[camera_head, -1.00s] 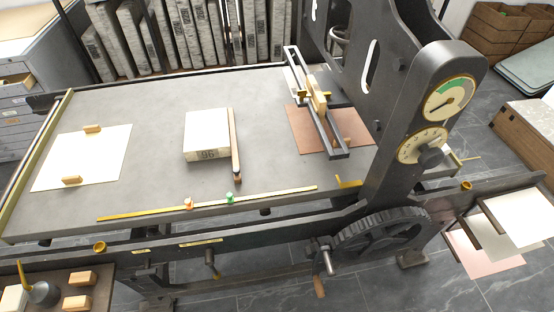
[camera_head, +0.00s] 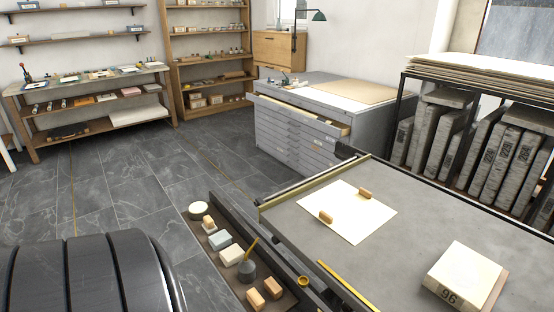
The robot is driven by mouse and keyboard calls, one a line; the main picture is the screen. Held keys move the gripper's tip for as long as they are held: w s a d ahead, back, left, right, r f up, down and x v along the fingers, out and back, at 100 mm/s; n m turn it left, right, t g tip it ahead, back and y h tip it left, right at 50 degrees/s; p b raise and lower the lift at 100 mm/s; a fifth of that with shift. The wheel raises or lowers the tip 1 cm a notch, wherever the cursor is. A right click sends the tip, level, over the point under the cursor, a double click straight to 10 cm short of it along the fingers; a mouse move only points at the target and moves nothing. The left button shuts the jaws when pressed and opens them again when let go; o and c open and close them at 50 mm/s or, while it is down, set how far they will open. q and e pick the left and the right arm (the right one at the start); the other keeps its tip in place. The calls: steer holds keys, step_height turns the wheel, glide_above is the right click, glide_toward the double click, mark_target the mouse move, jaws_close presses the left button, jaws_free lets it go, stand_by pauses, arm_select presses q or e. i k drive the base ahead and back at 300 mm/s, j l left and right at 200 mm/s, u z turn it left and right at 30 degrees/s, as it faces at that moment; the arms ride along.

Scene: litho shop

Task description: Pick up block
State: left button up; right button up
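Two small wooden blocks lie on the white sheet (camera_head: 345,222) on the press bed: one (camera_head: 365,192) toward its far right side, the other (camera_head: 326,217) near its near left side. Two more wooden blocks (camera_head: 256,299) and (camera_head: 272,287) lie at the near end of the dark side shelf. A pale stone slab marked 96 (camera_head: 464,276) lies on the bed at lower right. I cannot tell which of these the task means by block. Neither of my grippers shows in the view.
The side shelf (camera_head: 225,278) also holds a dark pot with a brass handle (camera_head: 248,267) and several light pieces. A grey drawer cabinet (camera_head: 292,128) with an open drawer stands behind. Stone slabs (camera_head: 495,160) stand in a rack at right. The tiled floor (camera_head: 130,180) at left is clear.

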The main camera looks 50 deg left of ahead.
mark_target(274, 289)
steer(key=u, duration=1.75)
